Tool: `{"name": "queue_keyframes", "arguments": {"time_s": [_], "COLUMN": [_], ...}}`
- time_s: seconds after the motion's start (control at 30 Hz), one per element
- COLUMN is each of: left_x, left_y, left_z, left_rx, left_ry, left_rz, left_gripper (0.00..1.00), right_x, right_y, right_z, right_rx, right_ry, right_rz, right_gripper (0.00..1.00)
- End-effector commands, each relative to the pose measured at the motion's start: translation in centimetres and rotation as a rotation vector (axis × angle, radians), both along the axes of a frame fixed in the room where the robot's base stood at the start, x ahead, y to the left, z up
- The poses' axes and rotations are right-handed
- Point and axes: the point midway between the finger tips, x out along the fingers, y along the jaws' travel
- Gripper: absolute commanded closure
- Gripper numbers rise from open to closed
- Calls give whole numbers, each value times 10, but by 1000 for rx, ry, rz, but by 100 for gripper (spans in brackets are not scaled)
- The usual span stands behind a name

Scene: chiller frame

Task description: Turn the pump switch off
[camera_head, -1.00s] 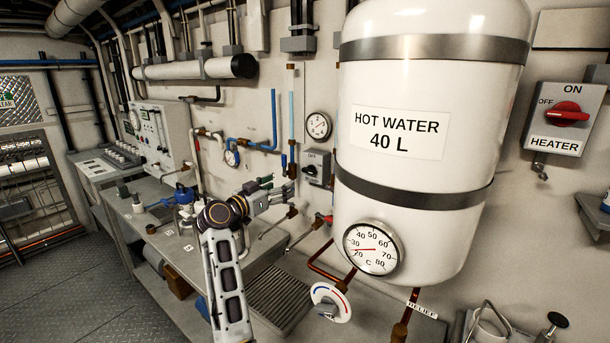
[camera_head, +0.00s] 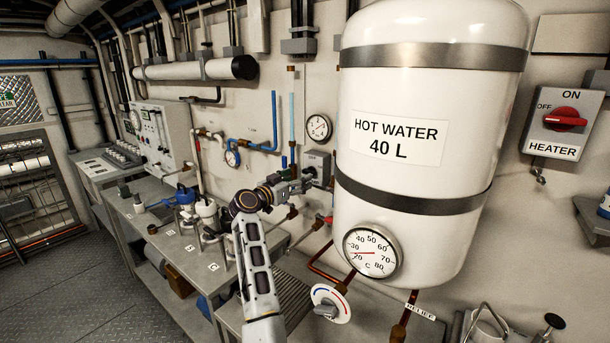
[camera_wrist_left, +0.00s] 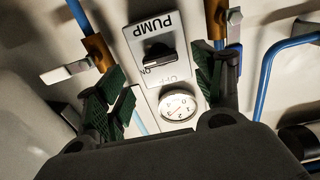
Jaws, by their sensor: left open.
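The pump switch (camera_wrist_left: 140,30) is a pale box labelled PUMP, seen upside down in the wrist view, with a dark knob (camera_wrist_left: 160,58) on its face. ON and OFF marks are beside the knob. In the head view the switch box (camera_head: 318,163) is on the wall left of the white tank, partly hidden by my gripper. My left gripper (camera_head: 299,183) is right in front of it. In the wrist view the green-padded fingers of that gripper (camera_wrist_left: 160,70) are spread on both sides of the knob, apart from it. My right gripper is not in view.
The white hot water tank (camera_head: 400,90) bulges out close to the right of the gripper. A round gauge (camera_head: 318,128) is above the switch. Blue pipes (camera_head: 262,148) and a copper-ended valve lever (camera_wrist_left: 70,70) flank it. The heater switch (camera_head: 563,120) is far right.

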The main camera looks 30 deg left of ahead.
Motion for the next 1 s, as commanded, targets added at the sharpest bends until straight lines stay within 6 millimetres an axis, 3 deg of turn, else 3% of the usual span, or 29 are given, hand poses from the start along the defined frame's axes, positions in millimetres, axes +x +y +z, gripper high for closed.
{"name": "queue_keyframes", "arguments": {"time_s": [0.23,0.5,1.0], "left_x": [24,44,50], "left_y": [-3,-3,-4], "left_z": [1,1,0], "left_rx": [-2,-2,0], "left_ry": [0,0,1], "left_rz": [-1,0,0], "left_gripper": [32,32,32], "right_x": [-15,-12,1], "right_y": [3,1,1], "right_z": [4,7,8], "right_rx": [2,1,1], "right_ry": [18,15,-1], "right_rz": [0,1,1], "right_gripper": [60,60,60]}}
